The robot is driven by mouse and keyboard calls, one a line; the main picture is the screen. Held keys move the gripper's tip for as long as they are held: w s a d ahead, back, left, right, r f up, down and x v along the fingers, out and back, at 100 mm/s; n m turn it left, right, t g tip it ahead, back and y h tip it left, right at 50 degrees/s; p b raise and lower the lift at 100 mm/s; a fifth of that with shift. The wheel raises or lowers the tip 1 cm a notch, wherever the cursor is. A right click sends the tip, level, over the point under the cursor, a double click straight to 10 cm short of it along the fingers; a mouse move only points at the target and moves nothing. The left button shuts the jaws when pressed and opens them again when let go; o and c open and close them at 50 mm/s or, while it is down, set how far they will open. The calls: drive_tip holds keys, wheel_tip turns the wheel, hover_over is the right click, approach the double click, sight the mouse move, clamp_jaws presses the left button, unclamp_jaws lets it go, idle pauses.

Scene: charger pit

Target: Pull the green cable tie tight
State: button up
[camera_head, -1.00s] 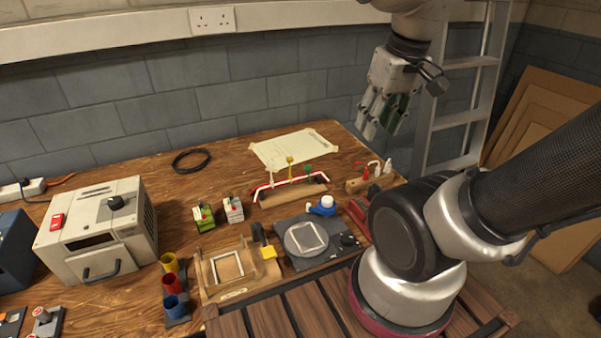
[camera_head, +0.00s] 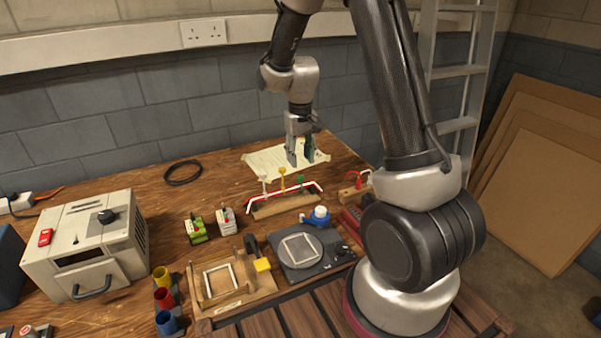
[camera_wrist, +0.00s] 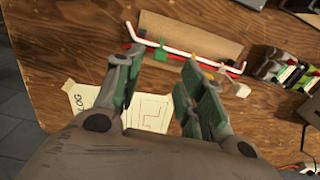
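The green cable tie (camera_head: 302,180) stands near the right end of a red and white cable bundle (camera_head: 315,184) on a wooden block (camera_head: 288,206). In the wrist view the green tie (camera_wrist: 160,50) shows small, in the gap beyond my fingertips. A yellow tie (camera_head: 282,175) and a white tie (camera_head: 264,182) stand farther left on the bundle. My gripper (camera_head: 300,162) is open and empty, pointing down above and behind the green tie's end of the bundle. In the wrist view its two green-padded fingers (camera_wrist: 158,68) are well apart. I see no contact with the tie.
A paper sheet (camera_head: 262,158) lies behind the bundle, partly under my gripper. A blue holder with a white top (camera_head: 318,217) and a dark round-plated device (camera_head: 300,262) stand in front. A small wooden stand with red and white items (camera_head: 352,192) is close on the right.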

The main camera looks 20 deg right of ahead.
sight(301, 176)
wheel_tip(301, 176, down, 6)
drive_tip(key=shift+f, duration=0.15)
drive_tip(key=shift+s, duration=0.1)
clamp_jaws()
